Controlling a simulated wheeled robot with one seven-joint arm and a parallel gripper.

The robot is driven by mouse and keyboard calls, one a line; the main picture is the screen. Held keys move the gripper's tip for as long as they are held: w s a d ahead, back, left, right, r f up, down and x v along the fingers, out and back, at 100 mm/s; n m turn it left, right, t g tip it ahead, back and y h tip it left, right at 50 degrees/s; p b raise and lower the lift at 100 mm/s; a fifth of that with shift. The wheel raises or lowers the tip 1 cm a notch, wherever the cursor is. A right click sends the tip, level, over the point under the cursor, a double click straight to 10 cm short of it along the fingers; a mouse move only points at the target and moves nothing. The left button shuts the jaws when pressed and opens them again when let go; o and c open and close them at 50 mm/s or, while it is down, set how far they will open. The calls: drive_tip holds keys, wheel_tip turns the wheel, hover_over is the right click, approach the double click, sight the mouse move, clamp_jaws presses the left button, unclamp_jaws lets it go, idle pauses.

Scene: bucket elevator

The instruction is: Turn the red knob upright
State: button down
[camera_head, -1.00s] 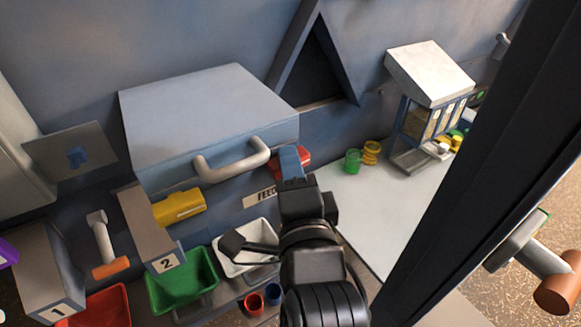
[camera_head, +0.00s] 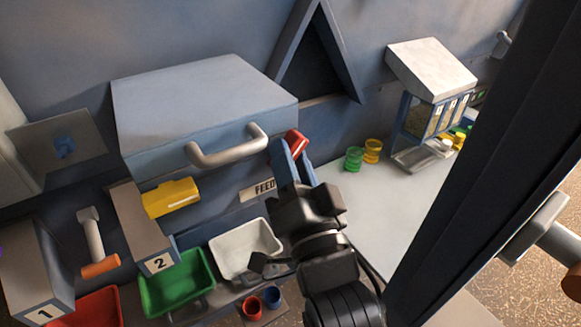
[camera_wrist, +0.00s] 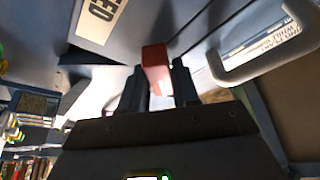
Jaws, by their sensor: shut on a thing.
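The red knob (camera_head: 295,143) is on the front of the blue-grey machine, right of the big handle and above the FEED label. In the head view it is tilted, its upper end leaning right. My gripper (camera_head: 291,160) reaches up to it with its blue fingers around it. In the wrist view the red knob (camera_wrist: 156,69) stands between the two dark fingers of my gripper (camera_wrist: 158,84), which are shut on it. The fingers hide part of the knob.
A grey handle (camera_head: 228,148) and a yellow block (camera_head: 171,197) are on the machine front. Green (camera_head: 177,284) and white (camera_head: 246,249) bins stand below. Green and yellow cups (camera_head: 354,158) stand right on the pale counter (camera_head: 350,207). A dark post (camera_head: 490,150) crosses the right side.

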drive_tip(key=shift+f+n+b, duration=0.15)
drive_tip(key=shift+n+b, duration=0.2)
drive_tip(key=shift+n, duration=0.25)
drive_tip(key=c, duration=0.9)
unclamp_jaws()
drive_tip(key=shift+s, duration=0.1)
drive_tip(key=shift+b+v, duration=2.35)
drive_tip(key=shift+v, duration=1.45)
drive_tip(key=shift+d, duration=0.1)
